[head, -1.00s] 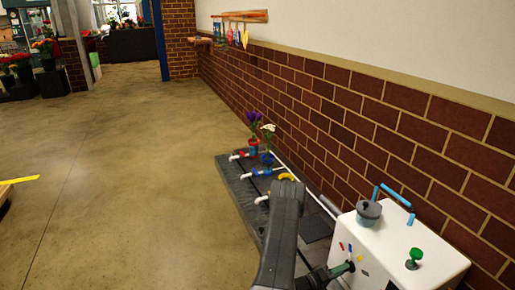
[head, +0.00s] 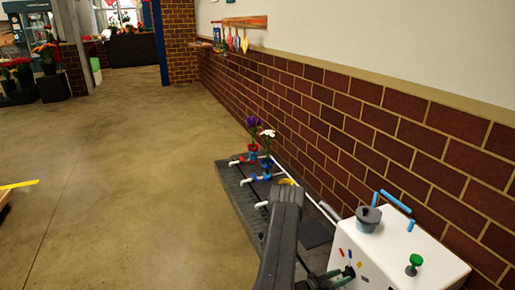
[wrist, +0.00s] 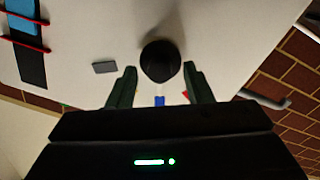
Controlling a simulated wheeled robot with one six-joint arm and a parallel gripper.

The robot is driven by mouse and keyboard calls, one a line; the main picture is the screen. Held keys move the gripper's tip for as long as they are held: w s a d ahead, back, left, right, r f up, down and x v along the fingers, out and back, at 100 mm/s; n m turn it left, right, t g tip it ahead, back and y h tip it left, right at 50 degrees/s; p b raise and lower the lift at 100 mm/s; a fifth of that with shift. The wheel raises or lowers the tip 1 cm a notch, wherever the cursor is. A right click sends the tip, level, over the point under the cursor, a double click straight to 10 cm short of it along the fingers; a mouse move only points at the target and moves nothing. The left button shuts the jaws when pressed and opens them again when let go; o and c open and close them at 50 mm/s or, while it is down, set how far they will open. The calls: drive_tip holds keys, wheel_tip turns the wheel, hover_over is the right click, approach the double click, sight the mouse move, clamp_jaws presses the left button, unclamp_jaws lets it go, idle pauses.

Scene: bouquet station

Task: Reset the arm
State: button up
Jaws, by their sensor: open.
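My gripper (wrist: 159,66) is open in the wrist view, with one dark green finger on each side of a round black knob (wrist: 161,58). The knob stands on the face of a white box; I cannot tell whether the fingers touch it. In the head view my gripper (head: 340,272) is at the front face of the white box (head: 385,250), at the lower right, with my dark arm reaching toward it. Coloured marks show on that face.
A grey pot (head: 368,219), a green knob (head: 414,262) and a blue handle (head: 396,202) are on top of the box. Purple flowers (head: 253,122) and white flowers (head: 267,134) stand on a dark platform (head: 232,190) along the brick wall.

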drive_tip(key=shift+m+p, duration=0.85)
drive_tip(key=shift+m, duration=1.35)
